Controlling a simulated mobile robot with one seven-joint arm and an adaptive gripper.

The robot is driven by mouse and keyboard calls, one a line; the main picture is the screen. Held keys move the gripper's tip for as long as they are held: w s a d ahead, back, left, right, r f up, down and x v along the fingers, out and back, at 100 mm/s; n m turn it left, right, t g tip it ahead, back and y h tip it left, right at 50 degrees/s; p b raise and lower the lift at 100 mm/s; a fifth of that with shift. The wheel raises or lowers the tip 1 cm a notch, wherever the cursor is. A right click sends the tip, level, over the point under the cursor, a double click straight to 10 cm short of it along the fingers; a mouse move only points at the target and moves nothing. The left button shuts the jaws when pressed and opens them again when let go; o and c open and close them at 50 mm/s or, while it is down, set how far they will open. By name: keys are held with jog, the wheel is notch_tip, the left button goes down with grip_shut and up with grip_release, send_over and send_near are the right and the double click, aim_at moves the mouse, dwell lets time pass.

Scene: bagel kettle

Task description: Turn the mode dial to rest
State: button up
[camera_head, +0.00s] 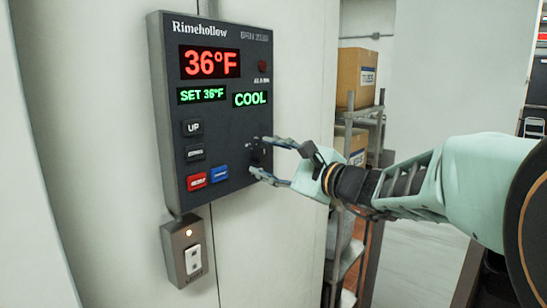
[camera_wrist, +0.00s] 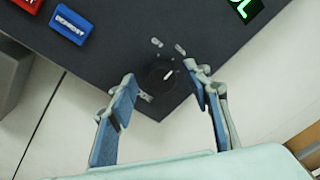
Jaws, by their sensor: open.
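The control panel (camera_head: 222,110) is a dark box on a pale wall, showing 36°F in red, SET 36°F and COOL in green. The mode dial (camera_wrist: 163,75) is a small black round knob with a white pointer mark, near the panel's lower right corner. In the head view the dial (camera_head: 259,153) is partly hidden by my gripper. My gripper (camera_head: 256,155) is open, with one finger above and one below the dial. In the wrist view its blue-padded fingers (camera_wrist: 164,98) stand on either side of the dial; I cannot tell whether they touch it.
Buttons including UP (camera_head: 193,128), a red one (camera_head: 196,181) and a blue DEFROST one (camera_wrist: 70,25) sit left of the dial. A light switch (camera_head: 188,250) is mounted below the panel. Shelving with cardboard boxes (camera_head: 356,78) stands behind my gripper to the right.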

jog(key=shift+c, duration=0.5)
jog(key=c, duration=1.1)
jog(key=shift+o, duration=0.2)
jog(key=shift+m, duration=0.3)
jog(key=m+p, duration=0.2)
jog(key=m, duration=0.2)
jog(key=shift+r+g, duration=0.2)
jog(key=shift+g, duration=0.2)
jog(key=shift+m+p, duration=1.4)
jog(key=shift+m, duration=0.6)
